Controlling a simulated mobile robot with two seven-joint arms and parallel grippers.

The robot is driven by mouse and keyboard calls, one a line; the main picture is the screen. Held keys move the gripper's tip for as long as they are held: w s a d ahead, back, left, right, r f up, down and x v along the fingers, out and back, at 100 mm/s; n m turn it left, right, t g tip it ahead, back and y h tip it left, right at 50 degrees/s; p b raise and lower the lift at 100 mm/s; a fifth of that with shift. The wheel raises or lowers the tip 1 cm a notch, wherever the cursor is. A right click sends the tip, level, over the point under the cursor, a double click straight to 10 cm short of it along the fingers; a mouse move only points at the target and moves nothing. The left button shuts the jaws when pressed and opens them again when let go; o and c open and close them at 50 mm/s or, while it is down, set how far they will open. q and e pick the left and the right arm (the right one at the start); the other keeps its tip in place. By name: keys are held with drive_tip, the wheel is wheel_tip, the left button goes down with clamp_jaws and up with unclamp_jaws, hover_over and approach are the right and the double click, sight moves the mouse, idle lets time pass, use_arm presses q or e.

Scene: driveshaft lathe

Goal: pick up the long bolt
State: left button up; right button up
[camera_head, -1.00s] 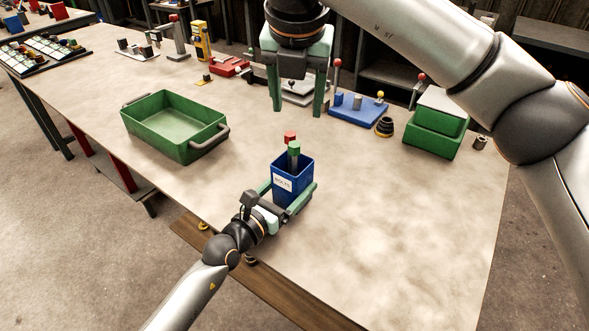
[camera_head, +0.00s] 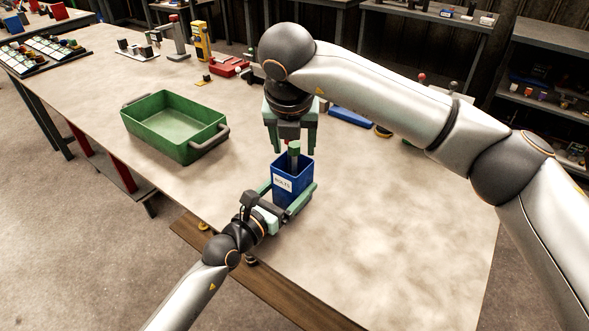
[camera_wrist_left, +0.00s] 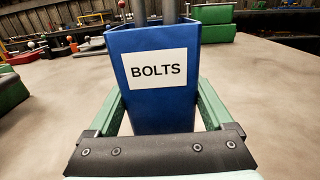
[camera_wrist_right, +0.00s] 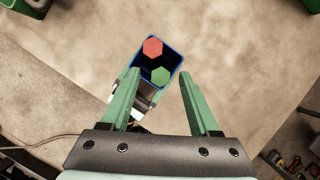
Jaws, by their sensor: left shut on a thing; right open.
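The blue box labelled BOLTS (camera_head: 283,187) stands upright at the table's front edge; its label also shows in the left wrist view (camera_wrist_left: 158,69). My left gripper (camera_head: 289,190) is shut on the box, one finger along each side. Two bolts stand in the box: a green-headed bolt (camera_head: 294,148) and a red-headed bolt (camera_wrist_right: 152,48). The green head also shows in the right wrist view (camera_wrist_right: 160,76). I cannot tell which bolt is longer. My right gripper (camera_wrist_right: 159,73) is open and empty, pointing down above the box, its fingers either side of the green head in the picture.
A green tray (camera_head: 176,124) with a grey handle stands left of the box. A blue block (camera_head: 351,117) and a red part (camera_head: 229,67) lie farther back. The table to the right of the box is clear.

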drive_tip(key=shift+w+f, duration=0.1)
drive_tip(key=shift+f, duration=0.2)
clamp_jaws()
drive_tip(key=shift+r, duration=0.1)
idle(1.1)
